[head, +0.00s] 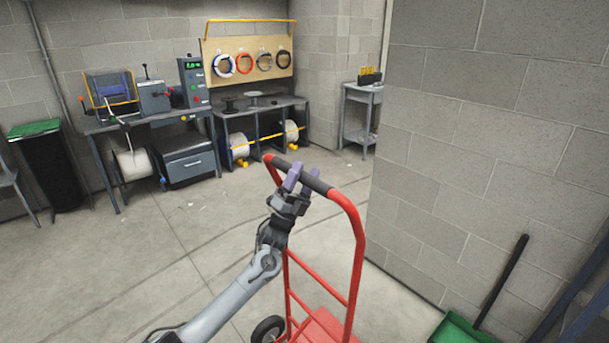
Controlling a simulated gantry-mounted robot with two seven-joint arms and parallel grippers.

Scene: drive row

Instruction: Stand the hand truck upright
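The red hand truck (357,260) stands on the floor at the lower middle of the head view, handle end up. Its exact tilt is hard to tell. Its top bar has a dark grip (322,187). A black wheel (267,331) shows at the bottom edge, and the truck's lowest part is cut off. My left gripper (302,176) is at the dark grip, its two purple fingers apart and overlapping the bar. Whether they clamp it cannot be seen. My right gripper is not in view.
A block wall (470,150) rises close on the right. A green dustpan-like tool (460,329) with a dark handle is at the lower right. Workbenches (150,121) with machines and cable reels line the back. The floor (140,255) to the left is clear.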

